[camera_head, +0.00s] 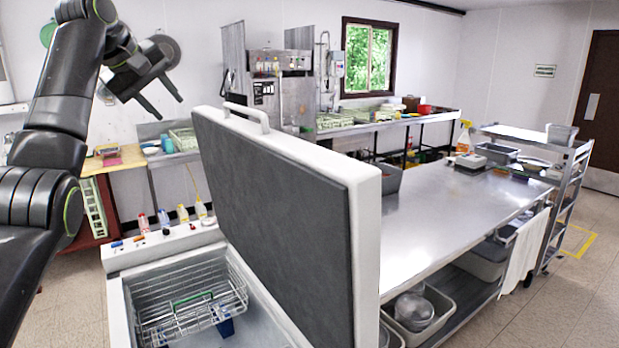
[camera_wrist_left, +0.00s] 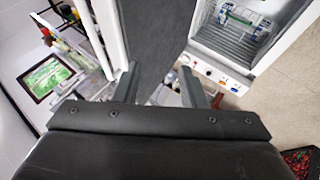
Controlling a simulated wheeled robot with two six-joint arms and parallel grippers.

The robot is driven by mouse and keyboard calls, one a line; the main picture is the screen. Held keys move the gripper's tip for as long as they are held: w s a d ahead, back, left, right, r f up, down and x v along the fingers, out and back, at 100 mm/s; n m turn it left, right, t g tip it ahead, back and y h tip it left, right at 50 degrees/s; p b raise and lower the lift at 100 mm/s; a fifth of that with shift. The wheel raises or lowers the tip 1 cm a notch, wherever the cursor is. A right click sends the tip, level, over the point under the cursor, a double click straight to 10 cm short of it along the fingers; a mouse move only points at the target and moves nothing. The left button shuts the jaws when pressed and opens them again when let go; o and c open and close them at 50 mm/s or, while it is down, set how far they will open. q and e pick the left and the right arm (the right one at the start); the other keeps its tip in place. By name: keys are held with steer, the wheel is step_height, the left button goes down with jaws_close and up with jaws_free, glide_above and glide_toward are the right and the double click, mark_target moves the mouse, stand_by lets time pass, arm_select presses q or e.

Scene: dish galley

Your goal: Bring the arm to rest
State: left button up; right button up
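My left arm (camera_head: 62,110) comes in from the left and is raised. Its gripper (camera_head: 170,108) is high in the air, left of the raised lid, with its two fingers apart and nothing between them. In the left wrist view the gripper (camera_wrist_left: 158,70) also shows spread, empty fingers. My right gripper is in neither view.
A white washer with a raised dark-faced lid (camera_head: 290,190) stands in front, holding a wire basket (camera_head: 190,302). A steel table (camera_head: 450,215) stands to the right. The air around the left gripper looks clear.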

arm_select(q)
step_height(320, 180, down, 26)
steer(key=a+m+g+y, duration=0.1)
steer(key=m+y, duration=0.1)
steer(key=m, duration=0.1)
steer(key=s+f+m+g, duration=0.1)
steer(key=s+f, duration=0.4)
steer(key=f, duration=0.5)
steer(key=s+f+m, duration=0.1)
steer(key=s+f, duration=0.4)
steer(key=f, duration=0.5)
steer(key=s+f+m+g+y, duration=0.1)
steer(key=s+f, duration=0.6)
steer(key=s, duration=0.3)
steer(key=s+f+m+y, duration=0.1)
steer(key=s+f, duration=0.5)
steer(key=s, duration=0.4)
steer(key=s+a+g, duration=0.1)
steer(key=s, duration=1.8)
step_height(320, 180, down, 26)
steer(key=s+a+g, duration=0.1)
steer(key=a, duration=0.1)
steer(key=s+d+f+g, duration=0.1)
steer(key=s+f, duration=1.4)
steer(key=shift+d+g+b, duration=0.3)
steer(key=shift+d, duration=0.05)
